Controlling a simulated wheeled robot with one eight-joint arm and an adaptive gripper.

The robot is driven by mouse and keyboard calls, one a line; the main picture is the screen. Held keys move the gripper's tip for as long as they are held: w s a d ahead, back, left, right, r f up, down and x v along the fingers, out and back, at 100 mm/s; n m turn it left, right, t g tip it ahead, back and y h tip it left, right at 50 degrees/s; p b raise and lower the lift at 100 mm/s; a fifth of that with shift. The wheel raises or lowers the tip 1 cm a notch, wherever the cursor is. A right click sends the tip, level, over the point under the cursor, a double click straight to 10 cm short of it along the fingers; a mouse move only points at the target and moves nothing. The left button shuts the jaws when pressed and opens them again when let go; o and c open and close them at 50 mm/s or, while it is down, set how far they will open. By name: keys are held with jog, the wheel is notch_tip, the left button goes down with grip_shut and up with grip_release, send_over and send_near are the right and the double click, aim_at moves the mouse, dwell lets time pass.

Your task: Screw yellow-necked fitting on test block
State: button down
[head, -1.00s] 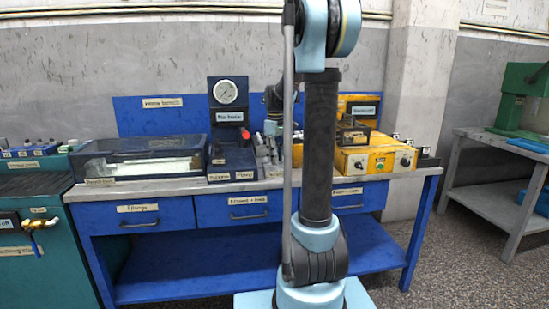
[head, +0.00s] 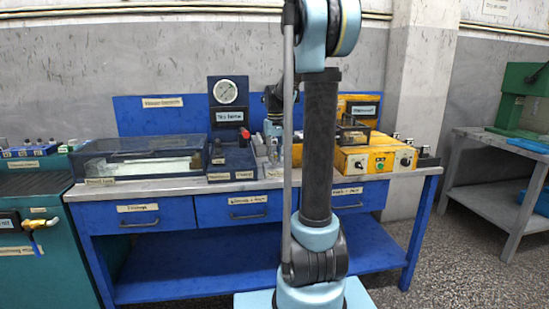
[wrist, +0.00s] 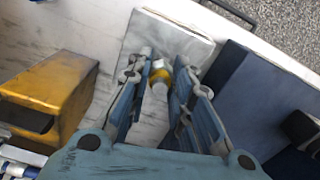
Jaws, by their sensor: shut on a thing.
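A fitting with a yellow neck (wrist: 160,76) and a pale body shows between the fingers of my gripper (wrist: 164,62) in the wrist view. My gripper is shut on it. Past the fingertips lies a pale grey flat-topped block (wrist: 185,35). I cannot tell whether the fitting touches it or is threaded into anything. In the head view my gripper (head: 272,128) is over the bench, just right of the dark blue gauge unit (head: 230,160), partly hidden by my arm. I cannot make out the fitting there.
In the wrist view a yellow box (wrist: 45,90) stands left and a dark blue unit (wrist: 245,90) right, both close to my gripper. In the head view a yellow control box (head: 375,160) is right, and a clear-lidded case (head: 140,160) is left on the blue bench.

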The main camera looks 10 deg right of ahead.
jog(key=m, duration=0.3)
dwell(0.4)
jog(key=m, duration=0.2)
jog(key=shift+m, duration=0.3)
jog(key=m, duration=0.3)
jog(key=shift+f+m, duration=0.1)
jog(key=shift+m, duration=0.2)
jog(key=shift+m, duration=0.5)
jog(key=c, duration=1.5)
grip_release()
